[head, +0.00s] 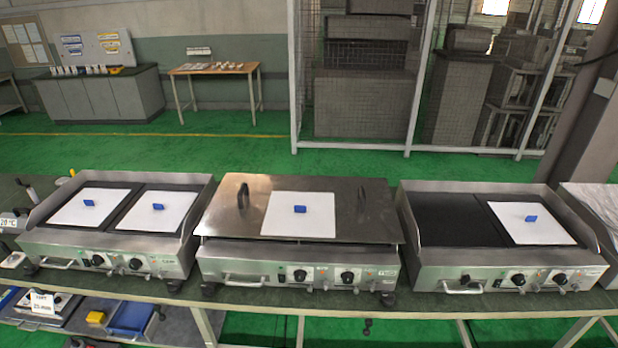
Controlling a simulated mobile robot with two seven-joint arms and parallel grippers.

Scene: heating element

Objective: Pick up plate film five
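White square plate films, each with a small blue grip tab, lie on three steel griddles. Two films, one at left (72,214) and one at right (176,220), lie side by side on the left griddle (110,256). One film (318,228) lies on top of the closed lid of the middle griddle (228,256). One film (505,210) lies on the right half of the right griddle (432,272); its left half is bare and dark. No number shows on any film, so I cannot tell which is five. Neither gripper is in view.
The griddles stand in a row on a dark workbench (400,305). The middle lid has two upright dark handles (243,196). Below at left a shelf holds a yellow block (96,317) and a blue tray (132,318). Green floor and a wire cage (365,100) lie behind.

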